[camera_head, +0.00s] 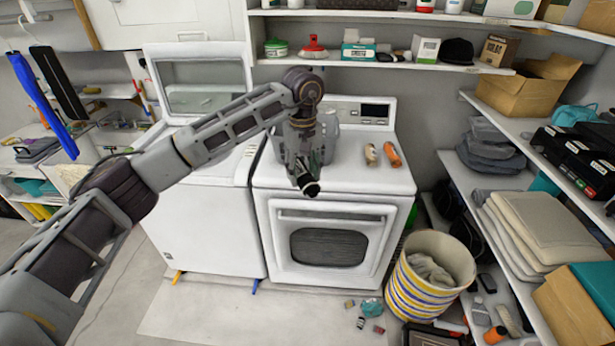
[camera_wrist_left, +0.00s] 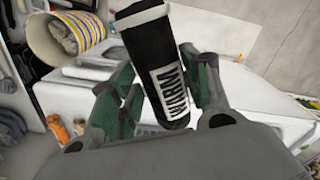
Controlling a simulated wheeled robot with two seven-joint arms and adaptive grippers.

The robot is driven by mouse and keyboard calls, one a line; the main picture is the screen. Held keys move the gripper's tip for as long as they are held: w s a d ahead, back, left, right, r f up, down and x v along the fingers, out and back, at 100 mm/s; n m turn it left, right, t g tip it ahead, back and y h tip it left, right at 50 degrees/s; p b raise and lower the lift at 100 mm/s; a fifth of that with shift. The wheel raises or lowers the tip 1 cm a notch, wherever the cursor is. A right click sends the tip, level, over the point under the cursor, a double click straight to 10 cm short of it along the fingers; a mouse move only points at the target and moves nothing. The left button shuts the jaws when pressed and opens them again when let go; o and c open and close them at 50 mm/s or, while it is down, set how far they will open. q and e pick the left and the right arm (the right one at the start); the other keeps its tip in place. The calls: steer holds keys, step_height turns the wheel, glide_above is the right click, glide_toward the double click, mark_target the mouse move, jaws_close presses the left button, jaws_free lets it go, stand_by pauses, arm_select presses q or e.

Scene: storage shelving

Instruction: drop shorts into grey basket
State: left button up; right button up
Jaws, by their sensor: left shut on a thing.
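My left gripper (camera_head: 304,170) is above the front of the white stove-like appliance (camera_head: 345,178), pointing down. I cannot tell whether this item is the shorts. A round striped basket (camera_head: 405,290), cream with yellow and blue bands, stands on the floor at the right with grey cloth (camera_head: 430,268) inside; it also shows in the left wrist view (camera_wrist_left: 88,32). A grey container (camera_head: 327,135), partly hidden by my gripper, sits on the appliance.
Two bottles, one tan (camera_head: 371,154) and one orange (camera_head: 392,155), are on the appliance top. A white washer (camera_head: 205,225) with its lid raised stands left. Shelves (camera_head: 500,185) with folded cloths and boxes line the right wall. Small items (camera_head: 371,307) lie on the floor.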

arm_select(q)
steer(key=n, duration=0.1)
steer(key=a+n, duration=0.2)
steer(key=shift+s+a+r, duration=0.1)
steer(key=shift+s+r, duration=0.15)
steer(key=shift+r, duration=0.15)
arm_select(e)
steer(key=s+d+f, duration=0.2)
steer(key=s+f, duration=0.1)
steer(key=s, duration=0.3)
arm_select(q)
steer(key=a+n, duration=0.1)
steer(key=n, duration=0.2)
steer(key=s+a+n, duration=0.1)
steer(key=n, duration=0.1)
steer(key=a+n, duration=0.1)
steer(key=n, duration=0.2)
steer(key=shift+s+a+f+n, duration=0.2)
steer(key=shift+s+a+n, duration=0.1)
steer(key=shift+s, duration=0.1)
arm_select(e)
steer(key=w+t, duration=0.1)
steer(key=w, duration=0.1)
steer(key=w+a+t, duration=0.1)
steer(key=w+t, duration=0.1)
steer(key=shift+w+a+f+y, duration=0.1)
steer(key=shift+w+a+y, duration=0.1)
steer(key=shift+y, duration=0.1)
arm_select(q)
steer(key=shift+n, duration=0.5)
